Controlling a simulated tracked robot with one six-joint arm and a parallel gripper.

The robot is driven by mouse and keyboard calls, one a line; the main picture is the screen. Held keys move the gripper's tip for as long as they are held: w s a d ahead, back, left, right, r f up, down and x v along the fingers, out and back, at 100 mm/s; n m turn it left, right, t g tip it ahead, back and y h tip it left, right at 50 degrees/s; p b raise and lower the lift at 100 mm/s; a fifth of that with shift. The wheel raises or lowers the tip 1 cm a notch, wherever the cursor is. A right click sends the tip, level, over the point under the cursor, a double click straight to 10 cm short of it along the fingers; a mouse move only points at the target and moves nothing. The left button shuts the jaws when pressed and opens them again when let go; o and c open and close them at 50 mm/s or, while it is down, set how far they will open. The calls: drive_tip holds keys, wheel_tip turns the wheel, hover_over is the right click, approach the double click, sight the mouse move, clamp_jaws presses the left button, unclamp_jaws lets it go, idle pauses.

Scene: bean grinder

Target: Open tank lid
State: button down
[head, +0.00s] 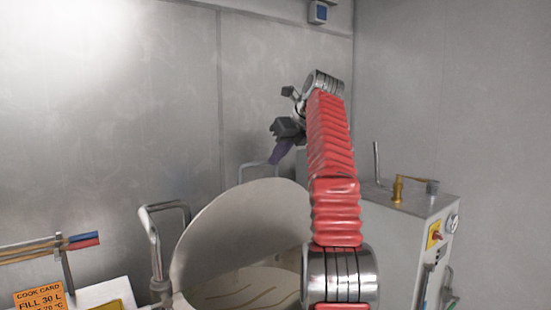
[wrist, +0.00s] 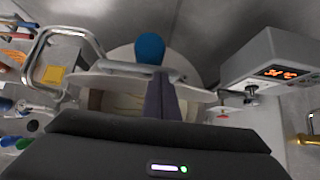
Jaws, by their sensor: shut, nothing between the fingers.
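The tank lid (head: 240,228) is a large pale grey disc at the bottom middle of the head view. It stands tilted up at a steep angle, and the tank's pale, streaked inside (head: 235,287) shows below it. My gripper (head: 275,159) is up behind and above the lid, with its purple fingers pointing down and left. In the wrist view the fingers (wrist: 158,78) are shut and empty. A blue rounded knob (wrist: 150,47) shows just beyond the fingertips; I cannot tell whether they touch it. My arm hides the lid's right side in the head view.
A bent metal pipe (head: 160,235) stands left of the lid. A grey cabinet (head: 395,240) with a gauge and switch stands on the right. A box with an orange display (wrist: 285,72) is right in the wrist view. An orange cook card (head: 40,298) is lower left.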

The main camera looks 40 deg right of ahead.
drive_tip(key=shift+s+r, duration=0.1)
drive_tip(key=shift+s, duration=0.05)
drive_tip(key=shift+s+r, duration=0.35)
drive_tip(key=shift+s, duration=0.35)
drive_tip(key=s, duration=1.1)
drive_tip(key=shift+a, duration=0.3)
drive_tip(key=c, duration=2.4)
unclamp_jaws()
drive_tip(key=shift+c, duration=0.2)
